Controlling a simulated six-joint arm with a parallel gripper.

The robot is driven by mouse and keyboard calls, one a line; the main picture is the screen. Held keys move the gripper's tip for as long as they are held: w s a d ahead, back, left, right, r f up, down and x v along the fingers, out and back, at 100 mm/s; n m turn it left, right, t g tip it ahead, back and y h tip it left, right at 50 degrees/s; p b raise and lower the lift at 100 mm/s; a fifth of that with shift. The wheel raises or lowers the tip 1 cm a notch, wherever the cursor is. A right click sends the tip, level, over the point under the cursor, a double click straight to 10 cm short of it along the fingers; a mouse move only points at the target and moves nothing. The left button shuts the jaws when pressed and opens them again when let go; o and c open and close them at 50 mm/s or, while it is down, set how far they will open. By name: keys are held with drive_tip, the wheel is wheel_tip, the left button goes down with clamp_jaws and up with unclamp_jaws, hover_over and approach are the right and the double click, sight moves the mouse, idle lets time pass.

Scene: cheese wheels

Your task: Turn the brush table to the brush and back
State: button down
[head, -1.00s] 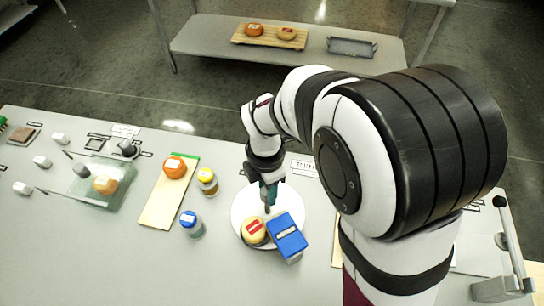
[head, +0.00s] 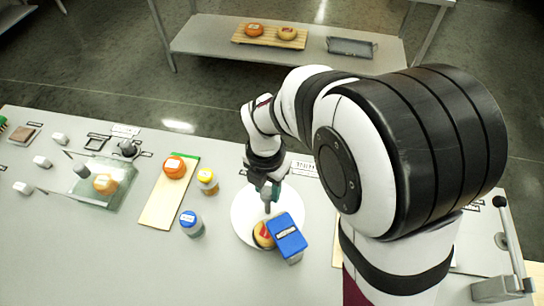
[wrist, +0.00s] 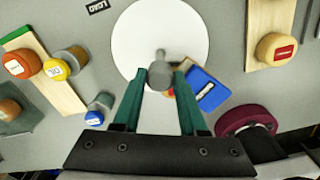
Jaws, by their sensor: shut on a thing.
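The brush table (head: 243,212) is a round white disc, and it also shows in the wrist view (wrist: 135,30). My gripper (head: 267,197) is shut on a grey handle post (wrist: 160,76) that stands up from the disc. The post sits between the teal fingertips (wrist: 160,70) in the wrist view. A yellow cheese wheel with a red label (head: 262,235) lies on the disc's front part. The blue brush unit (head: 288,237) overhangs the disc at the front right and hides part of the cheese.
Left of the disc stand a yellow-capped jar (head: 207,182) and a blue-capped jar (head: 191,223). Beyond them is a board (head: 160,210) with an orange cheese wheel (head: 174,167). A lever device (head: 505,270) is at the far right. Bare table lies in front of the jars.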

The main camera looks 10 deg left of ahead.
drive_tip(key=shift+n, duration=2.8)
drive_tip(key=shift+c, duration=2.2)
unclamp_jaws()
drive_tip(key=shift+r, duration=0.15)
wheel_tip(320, 180, up, 7)
drive_tip(key=shift+r, duration=0.15)
